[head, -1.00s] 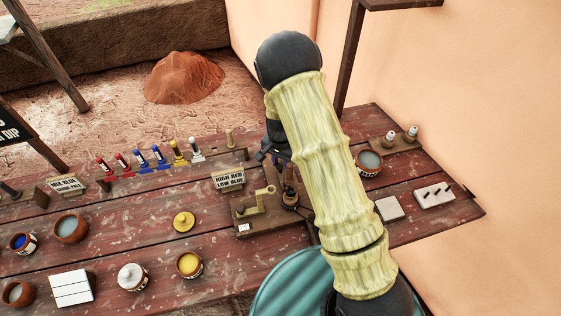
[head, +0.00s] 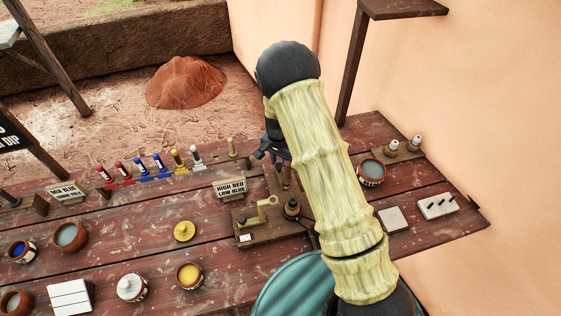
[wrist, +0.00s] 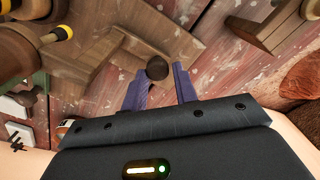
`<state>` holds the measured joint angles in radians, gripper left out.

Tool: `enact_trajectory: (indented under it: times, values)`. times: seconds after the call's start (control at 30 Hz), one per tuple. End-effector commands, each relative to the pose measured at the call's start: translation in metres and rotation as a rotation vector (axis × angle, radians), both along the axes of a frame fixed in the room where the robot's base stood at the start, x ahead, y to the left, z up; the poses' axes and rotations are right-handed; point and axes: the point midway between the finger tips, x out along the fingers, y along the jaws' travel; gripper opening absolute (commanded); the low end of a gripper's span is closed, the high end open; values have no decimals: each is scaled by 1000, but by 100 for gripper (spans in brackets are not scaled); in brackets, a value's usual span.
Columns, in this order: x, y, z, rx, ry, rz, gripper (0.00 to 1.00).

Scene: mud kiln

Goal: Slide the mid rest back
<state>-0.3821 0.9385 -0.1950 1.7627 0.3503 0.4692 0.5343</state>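A wooden stand (head: 262,232) with a crank-like arm (head: 262,204) and a dark round piece (head: 292,208) sits on the bench in the head view. Which part is the mid rest I cannot tell for certain. In the wrist view a dark round knob (wrist: 157,68) stands over a wooden base (wrist: 140,50), right at my fingertips. My gripper (wrist: 163,75) has its two blue-purple fingers apart, one on each side of the knob. Small gaps seem to show beside it. In the head view my gripper (head: 283,172) is over the stand's back side, partly hidden by my arm.
A "HIGH RED LOW BLUE" sign (head: 230,188) stands left of the stand. A row of coloured sticks (head: 150,163) runs along the back. A yellow disc (head: 184,231) lies on open bench at left.

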Motion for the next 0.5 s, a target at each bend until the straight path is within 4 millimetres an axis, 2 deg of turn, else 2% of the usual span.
enact_trajectory:
  times: [0.03, 0.1, 0.37, 0.5]
  values:
    - [2, 1, 2, 1, -6, 1, 38]
    - [1, 2, 1, 1, -4, 2, 46]
    - [0, 0, 1, 0, 1, -1, 46]
    - [0, -1, 7, 1, 1, -3, 46]
